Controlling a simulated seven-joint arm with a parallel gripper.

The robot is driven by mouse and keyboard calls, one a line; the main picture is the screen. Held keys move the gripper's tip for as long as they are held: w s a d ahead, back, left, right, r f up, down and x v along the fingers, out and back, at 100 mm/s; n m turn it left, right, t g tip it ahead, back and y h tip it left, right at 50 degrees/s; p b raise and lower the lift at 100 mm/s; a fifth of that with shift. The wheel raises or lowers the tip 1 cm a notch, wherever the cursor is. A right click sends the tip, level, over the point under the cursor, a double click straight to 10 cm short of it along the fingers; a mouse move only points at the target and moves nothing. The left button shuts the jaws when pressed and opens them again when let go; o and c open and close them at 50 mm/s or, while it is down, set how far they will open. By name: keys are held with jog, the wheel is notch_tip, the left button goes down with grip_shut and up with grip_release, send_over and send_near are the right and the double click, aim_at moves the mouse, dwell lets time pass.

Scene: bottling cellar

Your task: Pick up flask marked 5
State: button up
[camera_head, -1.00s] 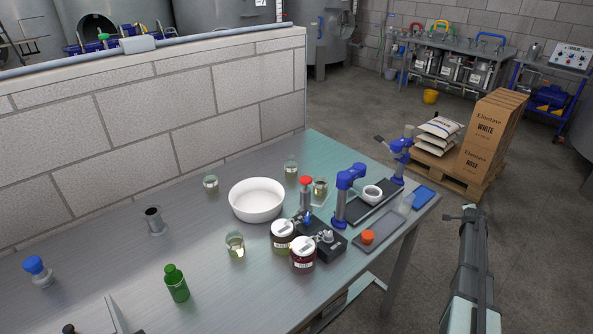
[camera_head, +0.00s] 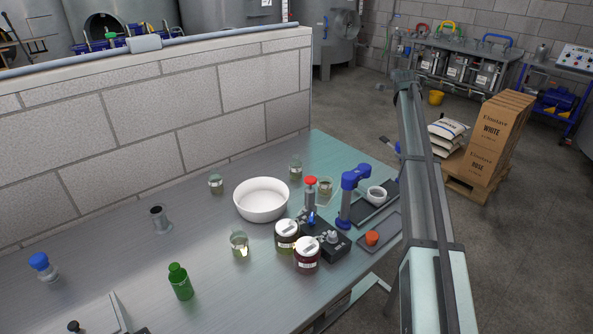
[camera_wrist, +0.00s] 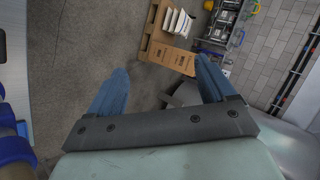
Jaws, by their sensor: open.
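Several small clear glass flasks with pale liquid stand on the steel table. One flask (camera_head: 216,184) is left of the white bowl, another flask (camera_head: 295,168) is behind it, and a third flask (camera_head: 239,243) is in front of it. A further small glass vessel (camera_head: 325,188) stands right of the red-topped bottle. No number 5 can be read on any of them. My gripper (camera_wrist: 162,64) is open and empty in the wrist view, its two blue fingers apart over the floor. It is away from the flasks, with my arm raised at the table's right side.
A white bowl (camera_head: 262,200), two labelled jars (camera_head: 286,236) and (camera_head: 307,254), a black device (camera_head: 326,240) and a blue stand (camera_head: 350,195) crowd the table's right half. A green bottle (camera_head: 180,281) stands in front. A block wall (camera_head: 150,140) backs the table.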

jog(key=a+n+g, duration=0.1)
jog(key=a+g, duration=0.1)
jog(key=a, duration=1)
jog(key=n+g+y, duration=0.2)
jog(key=n+g, duration=0.5)
jog(key=n, duration=0.1)
send_near(296, 162)
jog(key=w+f, duration=0.1)
jog(key=f, duration=0.2)
jog(key=d+f, duration=0.1)
jog(key=f, duration=0.3)
jog(key=w+f, duration=0.1)
jog(key=f, duration=0.3)
jog(key=shift+w+d+f, duration=0.1)
jog(key=shift+w+d, duration=0.1)
jog(key=shift+w, duration=0.1)
jog(key=c, duration=1.2)
